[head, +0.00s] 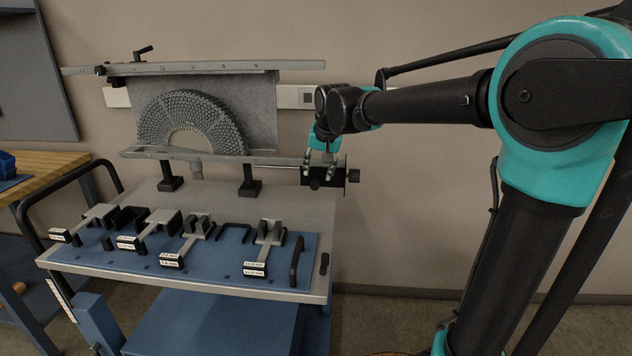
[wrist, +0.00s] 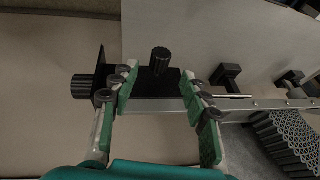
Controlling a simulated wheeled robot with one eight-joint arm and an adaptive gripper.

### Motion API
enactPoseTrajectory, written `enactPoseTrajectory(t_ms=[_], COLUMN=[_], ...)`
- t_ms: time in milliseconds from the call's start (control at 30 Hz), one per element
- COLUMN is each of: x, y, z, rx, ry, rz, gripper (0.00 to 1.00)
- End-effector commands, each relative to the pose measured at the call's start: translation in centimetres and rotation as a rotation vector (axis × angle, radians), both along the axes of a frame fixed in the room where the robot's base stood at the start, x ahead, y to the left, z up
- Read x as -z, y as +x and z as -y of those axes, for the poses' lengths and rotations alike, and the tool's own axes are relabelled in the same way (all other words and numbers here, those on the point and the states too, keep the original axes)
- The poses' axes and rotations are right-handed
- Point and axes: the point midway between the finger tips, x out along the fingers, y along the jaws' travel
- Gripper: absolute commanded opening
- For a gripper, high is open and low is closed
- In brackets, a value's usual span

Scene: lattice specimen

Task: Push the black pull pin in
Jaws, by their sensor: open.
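A black block (head: 338,178) sits at the right end of the fixture's lower rail. It carries two black knobs, and I cannot tell for sure which is the pull pin. The other knob (wrist: 82,87) sticks out sideways, left of my fingers; in the head view this side knob (head: 354,175) is at the block's right end. My gripper (wrist: 159,80) is open, its fingers spread over the block. In the head view my gripper (head: 320,168) partly hides the block.
The fixture holds a grey arched lattice specimen (head: 192,118) between its upper rail (head: 200,68) and lower rail. A cart with a blue mat (head: 215,270) carries several metal-and-black clamps in front. A thin rod (wrist: 232,96) runs beside the right finger. The wall is close behind.

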Motion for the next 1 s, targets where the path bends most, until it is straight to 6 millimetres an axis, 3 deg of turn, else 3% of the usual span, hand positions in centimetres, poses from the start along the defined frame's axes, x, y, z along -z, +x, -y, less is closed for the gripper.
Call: enactPoseTrajectory(t_ms=[300, 700, 1000], x=[4.1, 4.8, 4.8], y=[1.8, 2.1, 2.1], z=[-0.8, -0.9, -0.9], rx=[0.000, 0.000, 0.000], ry=[0.000, 0.000, 0.000], rz=[0.000, 0.000, 0.000], gripper=[0.46, 0.46, 0.11])
